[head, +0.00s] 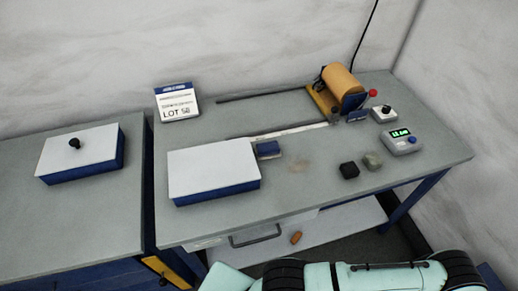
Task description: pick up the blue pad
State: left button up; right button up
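The blue pad (268,149) is a small dark blue block lying on the grey worktable. It sits just right of the white-topped blue box, close to that box's upper right corner. Neither of my grippers shows in the head view. Only mint-green and black links of my own arm cross the bottom edge, below the table front and well apart from the pad.
The white-topped box (212,170) stands left of the pad. A black block (349,170) and a grey lump (373,160) lie to the right. A copper-coloured roll (342,80) on a stand, a digital meter (402,142) and a LOT sign (176,102) stand farther out.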

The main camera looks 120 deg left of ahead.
aim_at(270, 150)
jog(key=u, duration=5.2)
